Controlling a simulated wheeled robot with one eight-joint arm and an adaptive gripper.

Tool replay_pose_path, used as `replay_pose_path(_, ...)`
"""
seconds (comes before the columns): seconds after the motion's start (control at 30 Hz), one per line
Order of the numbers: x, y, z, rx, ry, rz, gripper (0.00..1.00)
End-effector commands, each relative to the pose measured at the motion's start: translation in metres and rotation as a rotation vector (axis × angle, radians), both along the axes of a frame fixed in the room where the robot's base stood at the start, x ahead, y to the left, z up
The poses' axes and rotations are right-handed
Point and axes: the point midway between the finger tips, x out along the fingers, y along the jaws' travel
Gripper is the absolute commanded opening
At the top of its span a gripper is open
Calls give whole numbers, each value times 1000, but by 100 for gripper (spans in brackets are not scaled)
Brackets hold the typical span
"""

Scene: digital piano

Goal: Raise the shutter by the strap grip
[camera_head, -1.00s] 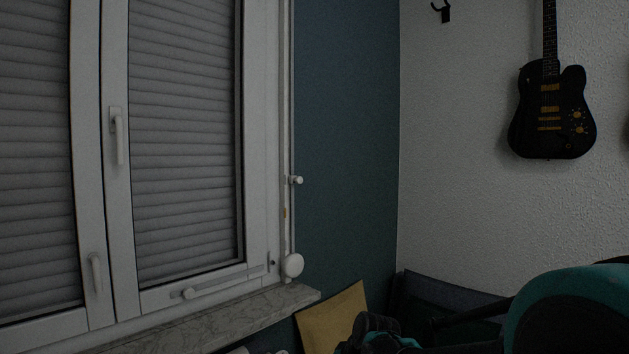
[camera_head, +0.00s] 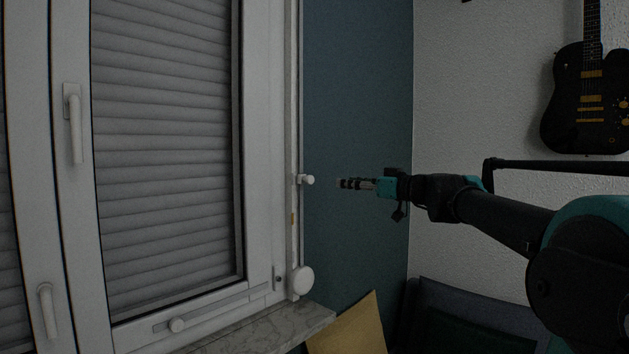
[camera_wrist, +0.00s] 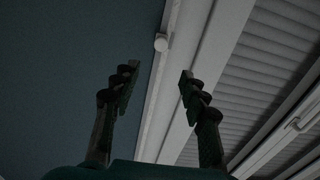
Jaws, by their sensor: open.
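The strap grip (camera_head: 306,179) is a small white knob on the narrow strip along the window frame's right edge. The shutter (camera_head: 165,150) is grey and slatted, and covers the whole visible pane behind the glass. My gripper (camera_head: 341,184) is in the head view just right of the strap grip, pointing left at about its height, with a gap between them. In the wrist view my gripper (camera_wrist: 157,85) is open and empty, its two fingers apart. The strap grip (camera_wrist: 161,43) shows there beyond the fingertips, between the fingers' lines.
A round white strap winder (camera_head: 300,281) sits low on the frame above the marble sill (camera_head: 275,330). Window handles (camera_head: 74,125) stick out at the left. A yellow board (camera_head: 350,325) leans below, and a black guitar (camera_head: 590,100) hangs at the right. The blue wall is bare.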

Motion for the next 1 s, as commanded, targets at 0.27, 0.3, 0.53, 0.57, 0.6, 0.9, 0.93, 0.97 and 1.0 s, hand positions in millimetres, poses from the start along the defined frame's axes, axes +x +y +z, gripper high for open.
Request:
replay_pose_path(0.27, 32, 44, -1, 0, 1, 4, 44)
replay_pose_path(0.3, 37, 50, -1, 0, 1, 4, 44)
replay_pose_path(0.53, 65, 86, -1, 0, 3, 4, 44)
replay_pose_path(0.57, 69, 90, -1, 0, 3, 3, 44)
replay_pose_path(0.6, 73, 96, -1, 0, 3, 3, 44)
replay_pose_path(0.9, 95, 122, -1, 0, 3, 1, 44)
replay_pose_path(0.93, 96, 123, -1, 0, 3, 1, 44)
replay_pose_path(0.97, 96, 124, -1, 0, 3, 0, 44)
replay_pose_path(1.0, 97, 125, -1, 0, 3, 0, 44)
